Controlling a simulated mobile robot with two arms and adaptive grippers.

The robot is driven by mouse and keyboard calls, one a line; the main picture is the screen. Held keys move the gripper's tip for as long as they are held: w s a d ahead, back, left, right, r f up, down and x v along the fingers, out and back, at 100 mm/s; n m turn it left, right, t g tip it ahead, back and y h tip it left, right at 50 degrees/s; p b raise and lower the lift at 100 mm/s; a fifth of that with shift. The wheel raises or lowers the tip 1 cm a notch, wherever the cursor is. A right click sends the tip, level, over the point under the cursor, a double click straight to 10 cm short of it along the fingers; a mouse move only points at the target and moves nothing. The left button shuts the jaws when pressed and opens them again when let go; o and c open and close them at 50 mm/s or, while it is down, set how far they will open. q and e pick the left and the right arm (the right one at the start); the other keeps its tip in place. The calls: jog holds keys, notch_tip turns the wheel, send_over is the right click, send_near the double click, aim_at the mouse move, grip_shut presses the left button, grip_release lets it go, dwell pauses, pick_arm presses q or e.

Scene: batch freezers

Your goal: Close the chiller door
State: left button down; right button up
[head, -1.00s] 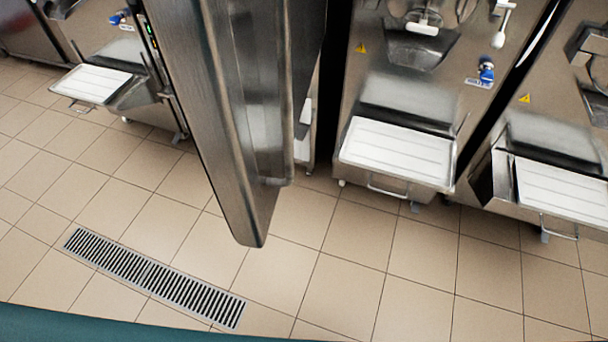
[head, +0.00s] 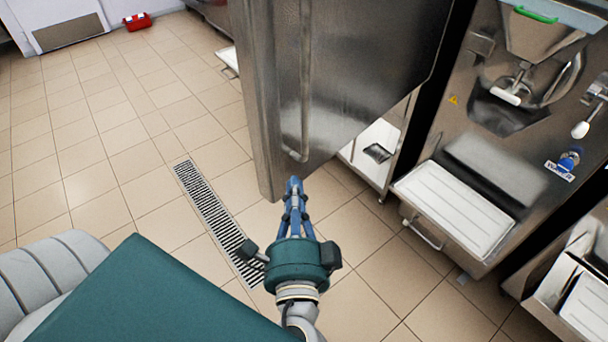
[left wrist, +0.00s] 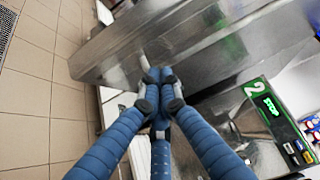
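The chiller door (head: 345,75) is a tall brushed-steel panel with a vertical bar handle (head: 304,90). It stands open, swung out over the floor, with its free edge to the left in the head view. My left gripper (head: 293,185) is at the door's bottom corner in the head view, just below the handle's lower end. Its blue fingers come together at the tips with nothing seen between them. In the left wrist view the fingertips (left wrist: 158,78) overlap the steel door (left wrist: 120,52); I cannot tell whether they touch it. My right gripper is out of view.
A steel machine with a white tray (head: 456,208) stands right of the door. A white cabinet part (head: 375,150) shows behind the door. A floor drain (head: 215,215) and open tiles lie left.

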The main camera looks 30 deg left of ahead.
pick_arm(q)
jog(key=p, duration=0.2)
send_near(293, 139)
jog(key=p+x, duration=0.2)
jog(key=x, duration=0.2)
jog(key=shift+w+a, duration=0.25)
jog(key=shift+w, duration=0.1)
jog(key=shift+w+f, duration=0.1)
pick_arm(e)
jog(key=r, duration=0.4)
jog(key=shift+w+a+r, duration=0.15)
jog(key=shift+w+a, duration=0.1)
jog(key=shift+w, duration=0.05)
